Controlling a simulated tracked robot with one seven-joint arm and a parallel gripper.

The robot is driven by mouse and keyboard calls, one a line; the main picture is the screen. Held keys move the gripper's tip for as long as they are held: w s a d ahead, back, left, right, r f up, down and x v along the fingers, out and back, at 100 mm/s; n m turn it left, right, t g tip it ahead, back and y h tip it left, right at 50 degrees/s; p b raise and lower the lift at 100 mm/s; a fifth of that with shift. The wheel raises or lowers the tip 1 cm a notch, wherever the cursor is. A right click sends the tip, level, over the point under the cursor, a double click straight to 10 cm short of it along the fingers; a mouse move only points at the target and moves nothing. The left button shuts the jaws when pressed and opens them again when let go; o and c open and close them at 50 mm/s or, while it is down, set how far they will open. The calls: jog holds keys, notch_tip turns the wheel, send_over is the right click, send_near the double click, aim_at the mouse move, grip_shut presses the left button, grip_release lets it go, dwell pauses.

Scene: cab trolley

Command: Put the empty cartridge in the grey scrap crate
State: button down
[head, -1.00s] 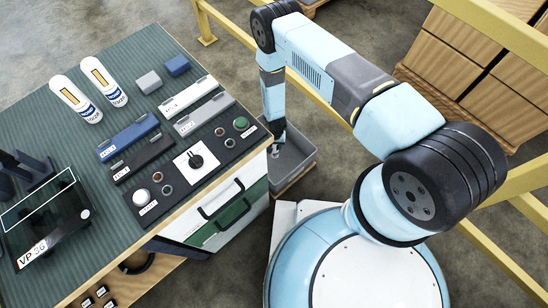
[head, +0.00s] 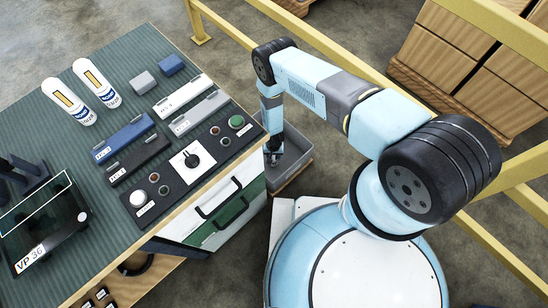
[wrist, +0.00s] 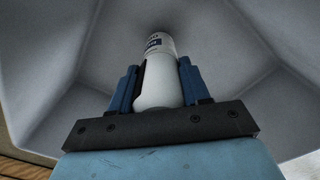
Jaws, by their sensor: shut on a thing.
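My gripper (wrist: 158,78) is shut on a white cartridge (wrist: 160,88) with a blue-printed band, seen in the wrist view between the two blue fingers. The cartridge points away from the wrist, into the grey scrap crate (wrist: 50,60), whose pale walls surround it. I cannot tell whether it touches the crate floor. In the head view my gripper (head: 273,152) is low at the crate (head: 304,164), past the bench's right edge; the cartridge is hardly visible there. Two other white cartridges (head: 68,101) (head: 97,83) with yellow strips lie on the bench.
The green-topped bench (head: 130,90) carries blue, black, white and grey blocks, a control panel (head: 190,160) with knobs, and a dark-screened device (head: 42,225). A yellow rail (head: 325,60) runs behind the crate. Stacked cartons (head: 470,60) stand beyond the rail.

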jog(key=shift+f, duration=1.1)
jog(key=c, duration=0.5)
grip_release()
jog(key=shift+f, duration=0.1)
notch_tip(320, 180, up, 12)
jog(key=shift+r, duration=0.1)
jog(key=shift+w+r, duration=0.1)
